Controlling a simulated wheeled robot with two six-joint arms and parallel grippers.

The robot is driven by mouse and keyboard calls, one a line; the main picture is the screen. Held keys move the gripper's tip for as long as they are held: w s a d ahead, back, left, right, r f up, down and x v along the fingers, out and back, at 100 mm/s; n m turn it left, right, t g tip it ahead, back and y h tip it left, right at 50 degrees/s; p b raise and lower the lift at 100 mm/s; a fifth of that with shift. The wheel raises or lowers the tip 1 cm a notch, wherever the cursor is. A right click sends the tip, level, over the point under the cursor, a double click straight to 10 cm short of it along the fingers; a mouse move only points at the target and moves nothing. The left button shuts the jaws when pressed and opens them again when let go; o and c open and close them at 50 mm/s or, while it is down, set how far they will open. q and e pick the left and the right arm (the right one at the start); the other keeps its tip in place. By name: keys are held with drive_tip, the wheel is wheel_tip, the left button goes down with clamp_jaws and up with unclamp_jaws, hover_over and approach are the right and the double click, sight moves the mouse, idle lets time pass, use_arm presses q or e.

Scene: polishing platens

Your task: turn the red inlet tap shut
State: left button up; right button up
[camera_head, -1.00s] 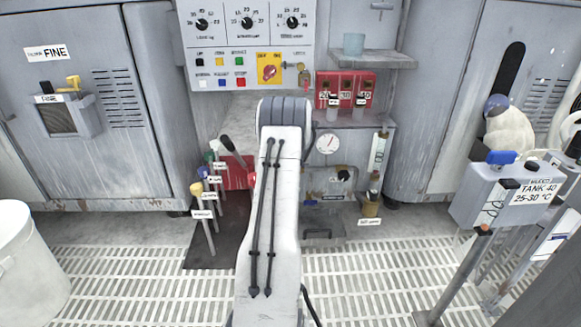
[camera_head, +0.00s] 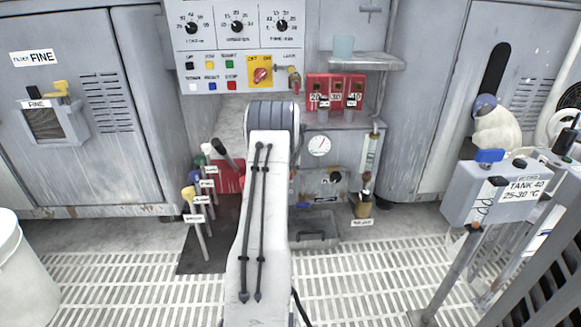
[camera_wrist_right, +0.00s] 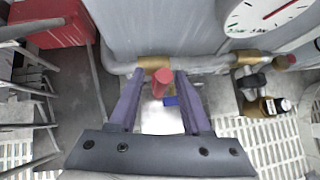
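In the right wrist view, the red tap handle (camera_wrist_right: 161,82) stands on a grey pipe with a brass fitting (camera_wrist_right: 154,62). My right gripper (camera_wrist_right: 160,75) has its two purple fingers apart, one on each side of the red handle. Gaps seem to show between the fingers and the handle; its depth between them is hard to judge. In the head view, my arm hides the tap and the right gripper. My left gripper is in neither view.
Several coloured levers (camera_head: 200,210) stand to the left. The tank 40 box (camera_head: 480,195) is at right and a white bucket (camera_head: 22,270) at left.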

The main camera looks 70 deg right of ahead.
drive_tip(key=shift+r, duration=0.1)
drive_tip(key=shift+a+r, duration=0.2)
drive_tip(key=shift+a, duration=0.05)
drive_tip(key=v, duration=0.9)
drive_tip(key=shift+a+r+b, duration=0.2)
drive_tip(key=shift+a+b, duration=0.1)
drive_tip(key=shift+b, duration=0.15)
drive_tip(key=shift+s, duration=0.1)
